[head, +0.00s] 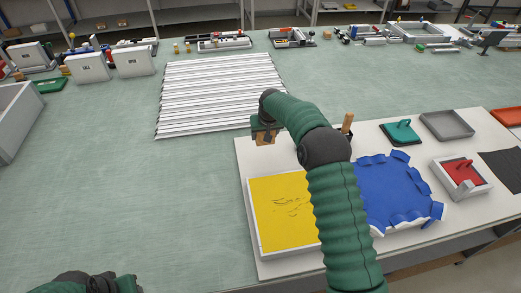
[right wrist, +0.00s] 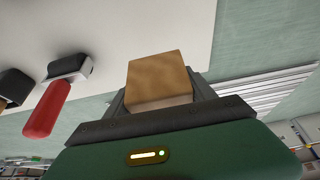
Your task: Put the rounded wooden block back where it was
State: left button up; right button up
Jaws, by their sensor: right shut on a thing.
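The wooden block (right wrist: 158,80) is tan with a pale lower part. It sits between the fingers of my right gripper (right wrist: 160,98), which is shut on it, in the right wrist view. In the head view the block (head: 264,136) shows at the end of my right arm, near the back left corner of the white board (head: 245,160). Whether it touches the board is unclear. My left gripper (head: 95,283) is only partly visible at the bottom left edge, its fingers not clear.
A yellow tray (head: 275,215), a blue scalloped mat (head: 400,190), a green stamp-like tool (head: 402,132), a grey tray (head: 447,124) and a red pad in a white tray (head: 462,172) lie on the board. A ribbed white panel (head: 215,95) lies behind.

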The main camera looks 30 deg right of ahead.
aim_at(265, 151)
jog(key=f, duration=0.5)
jog(key=shift+d+f+p, duration=0.3)
jog(key=shift+d+f, duration=0.1)
jog(key=shift+f, duration=0.25)
jog(key=shift+a, duration=0.15)
jog(key=o, duration=1.4)
jog(key=shift+o, duration=0.2)
jog(key=b+v, duration=0.1)
jog(key=v, duration=1.1)
